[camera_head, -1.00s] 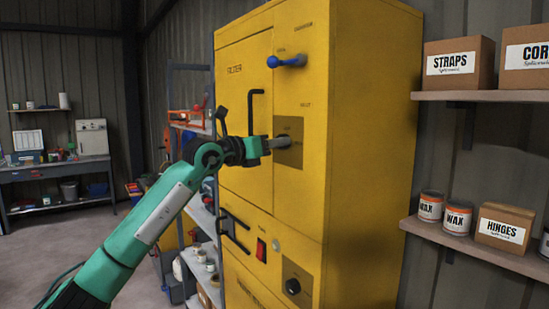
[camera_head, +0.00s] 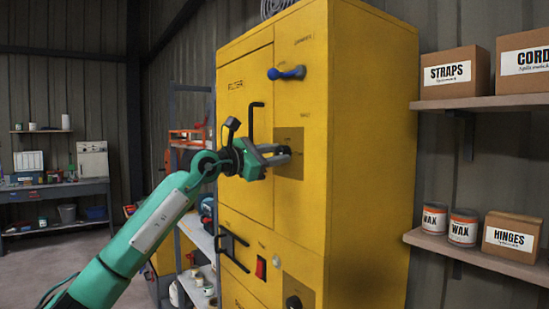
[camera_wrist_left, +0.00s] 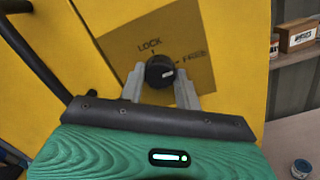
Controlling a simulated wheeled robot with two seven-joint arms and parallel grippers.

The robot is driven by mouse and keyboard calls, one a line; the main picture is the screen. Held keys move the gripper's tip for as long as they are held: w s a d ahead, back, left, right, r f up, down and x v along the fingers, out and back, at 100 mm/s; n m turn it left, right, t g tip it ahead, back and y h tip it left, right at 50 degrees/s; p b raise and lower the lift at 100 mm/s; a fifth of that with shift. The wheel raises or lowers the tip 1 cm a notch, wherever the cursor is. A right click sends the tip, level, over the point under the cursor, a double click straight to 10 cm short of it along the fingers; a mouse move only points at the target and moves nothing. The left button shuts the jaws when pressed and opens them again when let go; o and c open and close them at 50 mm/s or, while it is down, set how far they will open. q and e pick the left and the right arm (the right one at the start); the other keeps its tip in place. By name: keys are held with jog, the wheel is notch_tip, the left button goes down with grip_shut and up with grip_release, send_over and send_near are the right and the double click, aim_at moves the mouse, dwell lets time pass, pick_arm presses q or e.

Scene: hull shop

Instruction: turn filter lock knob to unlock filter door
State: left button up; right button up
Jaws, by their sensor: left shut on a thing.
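The filter lock knob (camera_wrist_left: 160,72) is round and black, on a brown plate marked LOCK and FREE. In the left wrist view its white mark lies on the side toward FREE. My left gripper (camera_wrist_left: 160,85) is shut on the knob, with one grey finger on each side. In the head view my left gripper (camera_head: 284,156) reaches the plate (camera_head: 290,168) and hides the knob. The filter door (camera_head: 240,185), yellow with a black bar handle (camera_head: 256,123), appears closed. My right gripper is not in view.
The yellow cabinet (camera_head: 370,150) also carries a blue lever (camera_head: 288,73) above, and a red switch (camera_head: 261,267) and a lower black knob (camera_head: 293,303) below. Shelves with boxes and cans (camera_head: 463,227) stand to the right. A cluttered rack (camera_head: 200,240) stands left of the cabinet.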

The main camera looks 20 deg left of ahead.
pick_arm(q)
jog(key=shift+m, duration=0.3)
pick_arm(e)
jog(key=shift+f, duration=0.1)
pick_arm(q)
jog(key=o, duration=1)
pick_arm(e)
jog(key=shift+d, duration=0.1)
pick_arm(q)
jog(key=b+v, duration=0.5)
jog(key=v, duration=0.8)
jog(key=shift+s+a, duration=0.25)
jog(key=shift+s, duration=0.05)
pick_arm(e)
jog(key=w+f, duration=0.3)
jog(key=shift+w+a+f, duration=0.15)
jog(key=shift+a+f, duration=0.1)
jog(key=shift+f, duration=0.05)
